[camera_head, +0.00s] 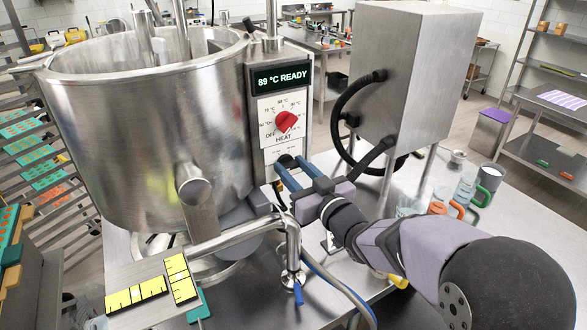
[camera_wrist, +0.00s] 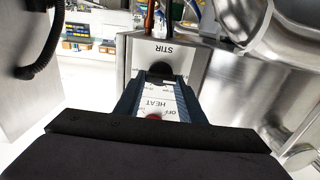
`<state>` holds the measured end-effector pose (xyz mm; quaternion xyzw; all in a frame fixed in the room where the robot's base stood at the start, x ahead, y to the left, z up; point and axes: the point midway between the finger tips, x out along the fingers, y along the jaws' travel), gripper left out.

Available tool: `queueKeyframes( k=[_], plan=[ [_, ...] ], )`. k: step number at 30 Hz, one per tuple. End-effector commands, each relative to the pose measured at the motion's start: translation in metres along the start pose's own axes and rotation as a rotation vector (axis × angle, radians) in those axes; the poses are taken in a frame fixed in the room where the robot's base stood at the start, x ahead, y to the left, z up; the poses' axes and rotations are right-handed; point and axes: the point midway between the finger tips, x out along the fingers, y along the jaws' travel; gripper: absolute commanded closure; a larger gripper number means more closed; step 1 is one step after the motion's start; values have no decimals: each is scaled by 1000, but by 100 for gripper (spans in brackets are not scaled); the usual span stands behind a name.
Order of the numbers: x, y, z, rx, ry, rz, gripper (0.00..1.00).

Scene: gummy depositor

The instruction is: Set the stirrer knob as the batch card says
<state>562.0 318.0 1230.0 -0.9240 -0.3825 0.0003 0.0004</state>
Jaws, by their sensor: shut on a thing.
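The stirrer knob (camera_head: 286,161) is dark and round, low on the control panel (camera_head: 312,100) beside the kettle. In the wrist view the black knob (camera_wrist: 160,70) sits by the word STIR, which appears upside down. My gripper (camera_head: 291,165) is shut on this knob, with one blue finger on each side; its fingers also show in the wrist view (camera_wrist: 160,78). The fingers hide part of the stirrer dial, and I cannot read its setting. I cannot make out a batch card in either view.
Above is the red heat knob (camera_head: 286,121) and a display (camera_head: 281,77) reading 89 °C READY. The big steel kettle (camera_head: 160,130) stands left, a steel cabinet (camera_head: 415,80) with a black hose right. A bent pipe (camera_head: 250,232) runs below my gripper. Mugs (camera_head: 487,185) stand right.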

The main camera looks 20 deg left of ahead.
Motion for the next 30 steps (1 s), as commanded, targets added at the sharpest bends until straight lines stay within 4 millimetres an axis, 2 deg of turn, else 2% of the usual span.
queueKeyframes(
  k=[8,14,30],
  plan=[
    [0,0,0,50,0,0,86],
    [0,1,0,162,0,0,86],
    [0,3,-1,652,1,0,86]
  ],
)
